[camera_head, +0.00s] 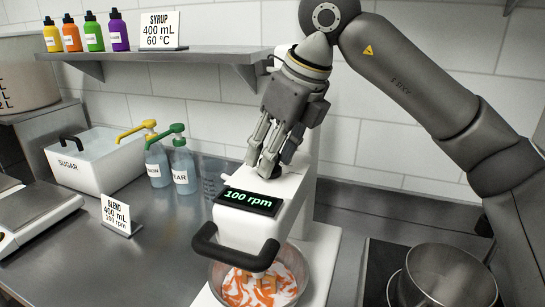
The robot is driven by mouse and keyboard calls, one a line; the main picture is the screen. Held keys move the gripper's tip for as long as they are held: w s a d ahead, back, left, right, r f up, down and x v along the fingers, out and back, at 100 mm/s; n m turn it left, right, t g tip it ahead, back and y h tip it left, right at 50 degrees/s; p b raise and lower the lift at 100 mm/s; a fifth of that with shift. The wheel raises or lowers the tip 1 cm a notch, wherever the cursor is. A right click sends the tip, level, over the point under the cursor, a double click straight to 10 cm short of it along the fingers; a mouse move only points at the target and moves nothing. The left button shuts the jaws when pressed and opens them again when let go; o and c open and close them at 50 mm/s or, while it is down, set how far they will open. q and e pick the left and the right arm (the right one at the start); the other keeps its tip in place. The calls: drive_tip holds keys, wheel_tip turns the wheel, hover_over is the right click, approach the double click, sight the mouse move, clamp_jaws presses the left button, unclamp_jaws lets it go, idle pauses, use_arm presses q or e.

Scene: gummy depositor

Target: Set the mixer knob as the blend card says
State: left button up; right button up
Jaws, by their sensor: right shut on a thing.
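The white mixer (236,228) stands in the middle of the counter, with a dark handle at its front. Its display (249,198) reads "100 rpm" in green. The dark mixer knob (265,169) sits on top of the mixer head, behind the display. My right gripper (272,160) reaches down from above and is shut on the knob, and its fingers hide part of it. The blend card (117,213) stands on the counter left of the mixer and reads "BLEND 400 mL 100 rpm". My left gripper is not in view.
A metal bowl (217,272) with white and orange contents is under the mixer head. A pot (447,277) is at right. A sugar bin (75,176), pump bottles (184,168) and a scale (30,215) are at left. A shelf (165,55) holds bottles and a syrup card (160,30).

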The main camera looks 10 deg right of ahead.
drive_tip(key=shift+m, duration=0.5)
drive_tip(key=shift+h, duration=0.3)
drive_tip(key=o, duration=1)
drive_tip(key=v, duration=1.2)
drive_tip(key=shift+f, duration=0.15)
